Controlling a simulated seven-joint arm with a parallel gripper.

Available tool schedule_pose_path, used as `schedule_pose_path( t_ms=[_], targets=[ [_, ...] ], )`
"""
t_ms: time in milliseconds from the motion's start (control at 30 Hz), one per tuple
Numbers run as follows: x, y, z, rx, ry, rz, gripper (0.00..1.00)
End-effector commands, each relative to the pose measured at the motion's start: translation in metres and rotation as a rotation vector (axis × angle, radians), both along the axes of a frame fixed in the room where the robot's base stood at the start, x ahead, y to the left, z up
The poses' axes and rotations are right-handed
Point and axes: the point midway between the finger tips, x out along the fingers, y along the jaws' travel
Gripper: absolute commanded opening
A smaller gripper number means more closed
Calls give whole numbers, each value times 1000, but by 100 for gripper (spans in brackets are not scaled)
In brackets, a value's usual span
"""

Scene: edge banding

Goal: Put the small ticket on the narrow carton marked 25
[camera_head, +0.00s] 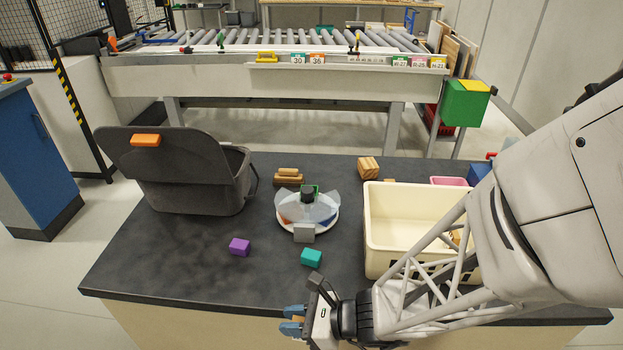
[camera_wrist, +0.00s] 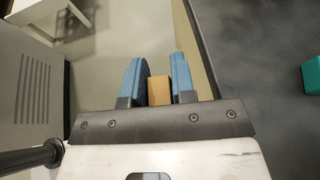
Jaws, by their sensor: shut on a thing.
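My gripper (camera_head: 291,319) is low at the table's front edge, left of my arm. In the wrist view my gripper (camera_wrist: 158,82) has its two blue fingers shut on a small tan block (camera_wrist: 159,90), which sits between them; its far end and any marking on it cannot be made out. No small ticket can be told apart. No narrow carton marked 25 can be picked out.
The dark table (camera_head: 190,262) holds a grey bin (camera_head: 200,190), a cream crate (camera_head: 385,246), a round white dish (camera_head: 322,226), a purple block (camera_head: 240,246), a teal block (camera_head: 311,257) and wooden blocks (camera_head: 368,167). A roller conveyor (camera_head: 230,77) stands behind. The table's front left is clear.

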Motion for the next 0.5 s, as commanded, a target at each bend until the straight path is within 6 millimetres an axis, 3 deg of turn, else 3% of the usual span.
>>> schedule_pose_path(
  t_ms=[300, 500],
  targets=[
    [0, 0, 2, 0, -1, 0, 2],
    [1, 0, 18, 2, -4, 1, 2]
  ],
)
